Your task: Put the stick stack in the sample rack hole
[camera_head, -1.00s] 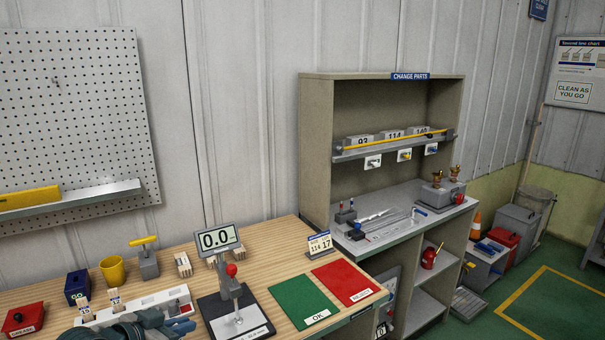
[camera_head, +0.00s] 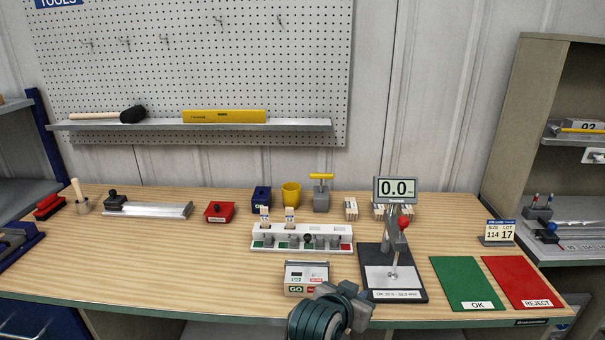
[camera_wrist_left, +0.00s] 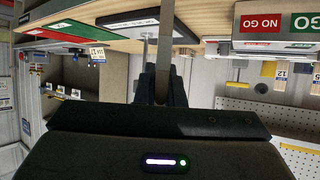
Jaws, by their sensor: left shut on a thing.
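The sample rack (camera_head: 258,243) is a long white block with a row of holes on the wooden bench. Two pale, labelled stick stacks (camera_head: 264,214) (camera_head: 290,215) stand upright at its left part. My left gripper (camera_head: 352,302) is low at the bench's front edge, in front of and right of the rack. In the left wrist view my left gripper (camera_wrist_left: 163,78) is shut on a narrow, grey-brown upright piece (camera_wrist_left: 166,40), seemingly a stick stack. That piece cannot be made out in the head view. My right gripper is not in view.
A GO/NO GO gauge box (camera_head: 306,278) stands between gripper and rack. A measuring stand (camera_head: 392,270) with a 0.0 display is to the right, then green OK (camera_head: 468,283) and red REJECT (camera_head: 522,281) mats. Wood blocks (camera_head: 351,209) and a yellow cup (camera_head: 291,194) stand behind.

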